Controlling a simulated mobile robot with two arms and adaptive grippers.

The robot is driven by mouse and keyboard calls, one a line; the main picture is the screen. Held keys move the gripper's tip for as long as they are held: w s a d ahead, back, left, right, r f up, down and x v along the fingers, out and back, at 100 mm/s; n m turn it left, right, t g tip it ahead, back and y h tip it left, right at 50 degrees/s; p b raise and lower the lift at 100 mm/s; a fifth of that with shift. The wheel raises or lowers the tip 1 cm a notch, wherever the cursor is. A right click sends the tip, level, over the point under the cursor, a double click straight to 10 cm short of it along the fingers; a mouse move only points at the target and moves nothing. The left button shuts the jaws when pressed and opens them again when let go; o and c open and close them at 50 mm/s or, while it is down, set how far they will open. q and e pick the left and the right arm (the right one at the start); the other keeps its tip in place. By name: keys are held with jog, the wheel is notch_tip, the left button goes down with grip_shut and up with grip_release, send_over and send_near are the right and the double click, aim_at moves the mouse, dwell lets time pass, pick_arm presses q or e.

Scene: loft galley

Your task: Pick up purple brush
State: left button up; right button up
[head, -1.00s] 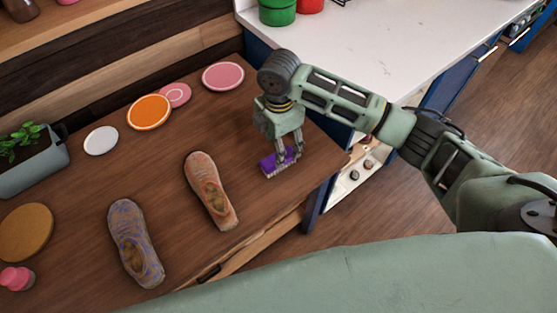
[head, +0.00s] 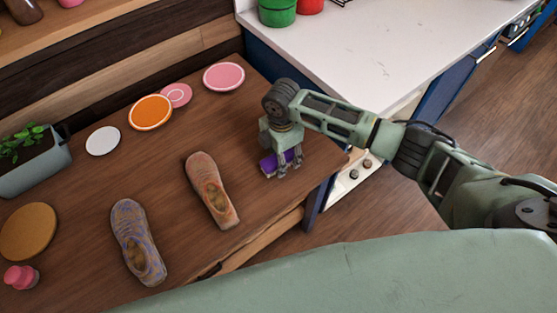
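The purple brush (head: 267,166) lies on the brown wooden table, near its right end. It has a purple body, and my gripper hides part of it. My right gripper (head: 290,168) points down at the brush from above, with its fingers low against the brush's near side. I cannot tell whether the fingers are closed on it. My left gripper is not in view.
A reddish shoe (head: 211,190) and a blue-brown shoe (head: 137,241) lie left of the brush on the table (head: 170,187). Several round discs and a planter (head: 35,169) stand farther back and left. A white counter (head: 370,50) rises behind the arm.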

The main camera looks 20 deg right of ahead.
jog(key=c, duration=1)
jog(key=shift+c, duration=0.2)
jog(key=shift+r, duration=0.15)
jog(key=shift+w+r, duration=0.1)
jog(key=shift+r, duration=0.4)
notch_tip(320, 180, up, 3)
jog(key=shift+f+b, duration=0.1)
jog(key=shift+b, duration=0.35)
jog(key=s+d+r+b, duration=0.1)
jog(key=s+d+r, duration=0.4)
jog(key=d, duration=0.5)
notch_tip(320, 180, up, 2)
jog(key=shift+s+d, duration=0.15)
jog(key=shift+s, duration=0.2)
jog(key=o, duration=0.7)
jog(key=c, duration=0.5)
